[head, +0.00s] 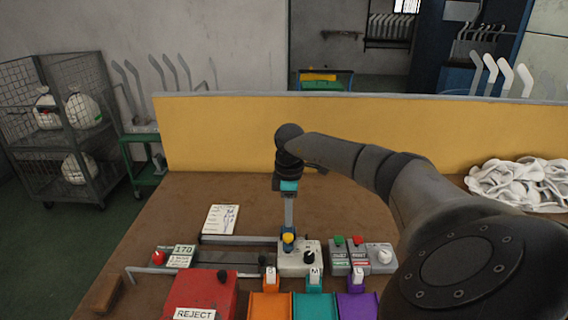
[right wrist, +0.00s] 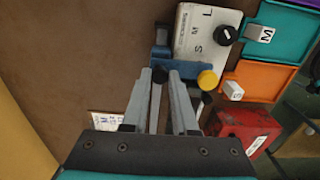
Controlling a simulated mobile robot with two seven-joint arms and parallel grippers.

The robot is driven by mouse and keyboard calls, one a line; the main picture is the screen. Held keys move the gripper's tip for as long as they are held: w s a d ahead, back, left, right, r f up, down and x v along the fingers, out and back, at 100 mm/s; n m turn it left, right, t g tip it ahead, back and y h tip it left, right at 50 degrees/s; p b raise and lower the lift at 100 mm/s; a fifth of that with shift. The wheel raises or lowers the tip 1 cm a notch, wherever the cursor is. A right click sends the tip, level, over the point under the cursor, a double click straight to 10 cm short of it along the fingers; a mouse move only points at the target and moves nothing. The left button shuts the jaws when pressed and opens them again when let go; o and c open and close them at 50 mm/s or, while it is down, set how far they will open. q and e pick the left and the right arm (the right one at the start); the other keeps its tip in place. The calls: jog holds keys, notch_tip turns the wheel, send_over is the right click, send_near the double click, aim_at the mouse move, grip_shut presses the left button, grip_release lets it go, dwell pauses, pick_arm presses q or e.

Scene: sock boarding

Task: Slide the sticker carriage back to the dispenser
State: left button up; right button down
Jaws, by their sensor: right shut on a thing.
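The sticker carriage (head: 289,247) is a small blue block with a yellow knob at the right end of the rails, touching or very close to the dispenser. The dispenser (head: 304,262) is a pale box with a black knob; its S, M, L marks show in the right wrist view (right wrist: 199,38). My right gripper (head: 289,226) points down over the carriage. In the right wrist view its fingertips (right wrist: 166,76) are shut around a dark round piece beside the blue part of the carriage (right wrist: 160,55). The fingers hide part of the carriage. My left gripper is not in view.
Two rails (head: 235,241) run left from the dispenser. A red REJECT box (head: 200,293) and orange (head: 270,306), teal (head: 314,307) and purple (head: 357,306) bins stand in front. Button boxes (head: 360,258) sit right. A paper card (head: 221,219) lies behind.

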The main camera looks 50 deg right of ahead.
jog(key=c, duration=0.9)
grip_release()
jog(key=shift+s+d, duration=0.2)
jog(key=shift+s, duration=0.05)
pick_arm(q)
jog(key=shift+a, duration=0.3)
pick_arm(e)
jog(key=shift+o, duration=1.1)
jog(key=shift+w, duration=0.1)
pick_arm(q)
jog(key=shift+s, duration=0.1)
pick_arm(e)
jog(key=shift+r, duration=0.1)
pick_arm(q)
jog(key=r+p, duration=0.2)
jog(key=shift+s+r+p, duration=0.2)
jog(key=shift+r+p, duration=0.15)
pick_arm(e)
notch_tip(320, 180, up, 15)
